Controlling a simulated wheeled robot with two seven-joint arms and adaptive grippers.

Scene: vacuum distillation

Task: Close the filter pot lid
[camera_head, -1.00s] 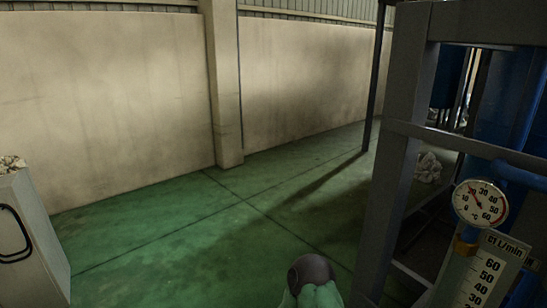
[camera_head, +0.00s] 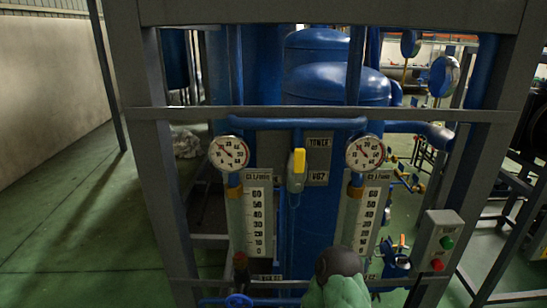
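I cannot make out a filter pot or its lid for certain in the head view. Blue tanks (camera_head: 335,84) with domed tops stand behind a grey frame (camera_head: 150,150). A small blue fitting (camera_head: 396,262) sits low behind the frame, partly hidden; I cannot tell what it is. Neither gripper's fingers show. A green and dark rounded part at the bottom middle seems to be mine and hides what is behind it.
Two round gauges, left (camera_head: 229,153) and right (camera_head: 365,153), hang above flow scales. A yellow-handled valve (camera_head: 298,163) is between them. A button box (camera_head: 435,241) is at right. Green floor (camera_head: 80,230) is clear at left.

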